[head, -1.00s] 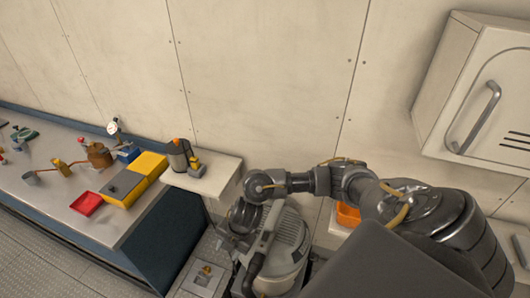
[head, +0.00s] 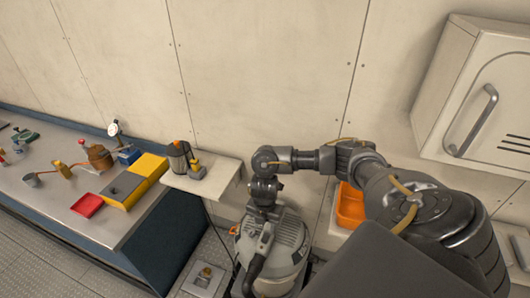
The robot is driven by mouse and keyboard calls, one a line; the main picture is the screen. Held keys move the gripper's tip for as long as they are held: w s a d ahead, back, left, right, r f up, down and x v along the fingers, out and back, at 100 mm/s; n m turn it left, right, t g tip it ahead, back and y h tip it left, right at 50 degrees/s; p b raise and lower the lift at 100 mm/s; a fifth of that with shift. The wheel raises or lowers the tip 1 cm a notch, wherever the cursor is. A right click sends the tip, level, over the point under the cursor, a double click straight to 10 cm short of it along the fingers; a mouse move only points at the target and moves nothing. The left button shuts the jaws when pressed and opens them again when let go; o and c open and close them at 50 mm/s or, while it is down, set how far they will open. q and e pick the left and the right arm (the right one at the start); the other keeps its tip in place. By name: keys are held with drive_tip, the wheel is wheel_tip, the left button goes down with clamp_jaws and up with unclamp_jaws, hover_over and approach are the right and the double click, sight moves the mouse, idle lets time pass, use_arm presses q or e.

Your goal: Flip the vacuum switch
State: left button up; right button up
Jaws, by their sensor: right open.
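The vacuum (head: 285,246) is a grey canister with a dark hose or handle at its front, standing on the floor below the small wall shelf. My right gripper (head: 257,214) points down over the top of the vacuum, at its far left side. It is open, with its fingers small and partly lost against the dark parts of the vacuum. I cannot tell whether it touches the vacuum. The switch itself cannot be made out. My left gripper is not in view.
The small shelf (head: 222,178) with a grey-and-orange item (head: 178,158) juts out to the left of the vacuum. A long workbench (head: 50,196) holds several tools and trays. An orange bin (head: 350,205) sits behind my right arm. A wall cabinet (head: 480,90) hangs at right.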

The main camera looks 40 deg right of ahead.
sight(265, 238)
wheel_tip(265, 238, down, 7)
drive_tip(key=shift+f+p, duration=0.1)
drive_tip(key=shift+p, duration=0.25)
drive_tip(key=shift+c, duration=0.4)
clamp_jaws()
drive_tip(key=shift+d+f+y+b, duration=0.15)
drive_tip(key=shift+y+b, duration=0.15)
drive_tip(key=shift+b, duration=0.1)
drive_tip(key=y+b, duration=0.1)
drive_tip(key=g+y+b, duration=0.1)
drive_tip(key=b, duration=0.1)
drive_tip(key=d+y+b, duration=0.1)
drive_tip(key=b, duration=0.1)
drive_tip(key=shift+w+f+g, duration=0.25)
drive_tip(key=shift+w+g, duration=0.05)
drive_tip(key=shift+r+y+b, duration=0.15)
drive_tip(key=shift+y+b, duration=0.15)
drive_tip(key=shift+b, duration=0.1)
drive_tip(key=shift+r+g, duration=0.25)
drive_tip(key=shift+g, duration=0.05)
drive_tip(key=shift+o, duration=0.4)
unclamp_jaws()
